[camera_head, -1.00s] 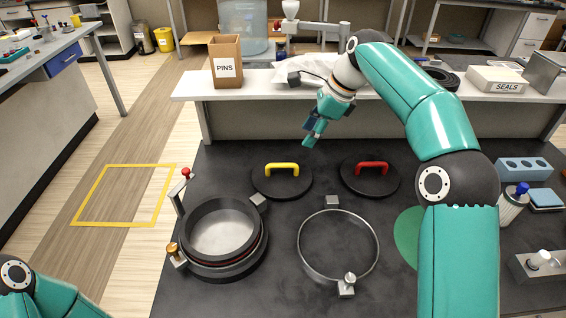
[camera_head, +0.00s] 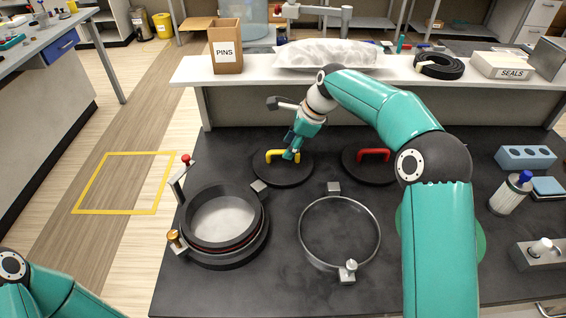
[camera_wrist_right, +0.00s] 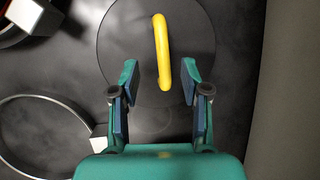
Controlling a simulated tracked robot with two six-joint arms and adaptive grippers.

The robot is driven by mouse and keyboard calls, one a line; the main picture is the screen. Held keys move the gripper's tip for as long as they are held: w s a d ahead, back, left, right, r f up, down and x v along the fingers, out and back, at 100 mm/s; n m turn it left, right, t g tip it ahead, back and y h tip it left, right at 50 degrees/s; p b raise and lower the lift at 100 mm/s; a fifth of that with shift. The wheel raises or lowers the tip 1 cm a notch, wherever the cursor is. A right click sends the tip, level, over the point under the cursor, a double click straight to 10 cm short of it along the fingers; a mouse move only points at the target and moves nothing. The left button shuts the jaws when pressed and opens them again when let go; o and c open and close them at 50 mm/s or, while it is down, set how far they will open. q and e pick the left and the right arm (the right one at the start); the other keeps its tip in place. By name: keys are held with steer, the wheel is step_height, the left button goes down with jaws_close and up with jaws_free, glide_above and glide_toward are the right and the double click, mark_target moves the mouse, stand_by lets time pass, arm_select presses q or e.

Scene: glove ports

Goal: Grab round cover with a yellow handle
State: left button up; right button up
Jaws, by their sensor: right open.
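The round black cover (camera_head: 284,176) with a yellow handle (camera_head: 272,155) lies flat on the dark worktop in the head view. In the right wrist view the cover (camera_wrist_right: 185,35) is below the gripper and its yellow handle (camera_wrist_right: 161,50) stands between the lines of the two fingers. My right gripper (camera_head: 291,155) is at the handle in the head view, partly covering its right end. In the wrist view the right gripper (camera_wrist_right: 159,82) is open, with a finger on each side of the handle's near end and gaps on both sides. Only part of my left arm shows, not its gripper.
A similar cover with a red handle (camera_head: 373,155) lies to the right. A metal port ring with clamps (camera_head: 188,240) and a thin clamp ring (camera_head: 303,247) lie in front.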

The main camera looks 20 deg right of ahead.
mark_target(283, 152)
steer(key=shift+w+p+x, duration=0.15)
steer(key=shift+p+x, duration=0.1)
steer(key=shift+x, duration=0.9)
steer(key=shift+w+p+x, duration=0.1)
steer(key=shift+p+x, duration=0.1)
steer(key=shift+x, duration=1)
steer(key=shift+r, duration=0.1)
jaws_close()
